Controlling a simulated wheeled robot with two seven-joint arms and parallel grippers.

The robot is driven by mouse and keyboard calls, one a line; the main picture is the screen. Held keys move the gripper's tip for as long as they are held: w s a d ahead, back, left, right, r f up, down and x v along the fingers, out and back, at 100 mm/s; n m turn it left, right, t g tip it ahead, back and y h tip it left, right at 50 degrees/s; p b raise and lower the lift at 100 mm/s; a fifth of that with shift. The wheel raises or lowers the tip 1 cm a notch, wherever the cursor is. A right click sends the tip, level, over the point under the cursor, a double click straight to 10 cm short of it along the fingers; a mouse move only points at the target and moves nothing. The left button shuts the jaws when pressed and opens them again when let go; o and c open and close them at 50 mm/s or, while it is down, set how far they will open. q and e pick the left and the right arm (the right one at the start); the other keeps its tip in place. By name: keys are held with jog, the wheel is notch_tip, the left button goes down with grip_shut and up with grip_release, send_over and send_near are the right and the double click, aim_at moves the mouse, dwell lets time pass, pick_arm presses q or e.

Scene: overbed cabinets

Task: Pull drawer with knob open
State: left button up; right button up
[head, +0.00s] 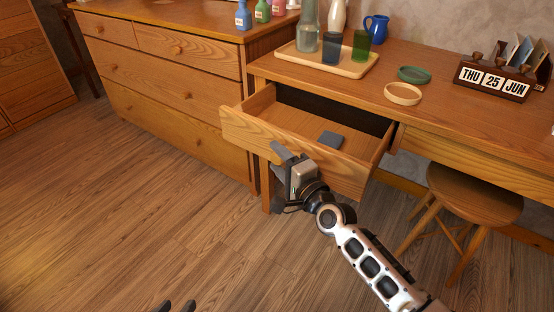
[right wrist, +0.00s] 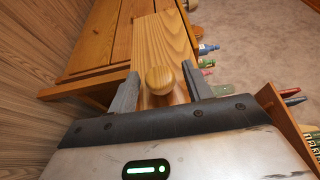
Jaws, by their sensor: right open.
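The desk drawer (head: 240,133) is pulled well out and its inside shows. A flat grey item (head: 329,139) lies in it. My right gripper (head: 280,165) is in front of the drawer's face and hides the knob in the head view. In the right wrist view the round wooden knob (right wrist: 160,79) sits between the two open fingers of my right gripper (right wrist: 163,92), with a gap on each side. Only the two dark fingertips of my left gripper (head: 176,305) show at the bottom edge of the head view. They are apart, with nothing between them.
The desk holds a wooden tray (head: 347,69) with bottles and glasses, two round dishes and a calendar block (head: 492,80). A stool (head: 474,196) stands under the desk at right. A dresser (head: 160,85) stands at left. The floor in front is clear.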

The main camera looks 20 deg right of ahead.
jog(key=shift+w+a, duration=0.15)
jog(key=shift+w, duration=0.3)
pick_arm(q)
jog(key=shift+d+r, duration=0.1)
jog(key=shift+r, duration=0.15)
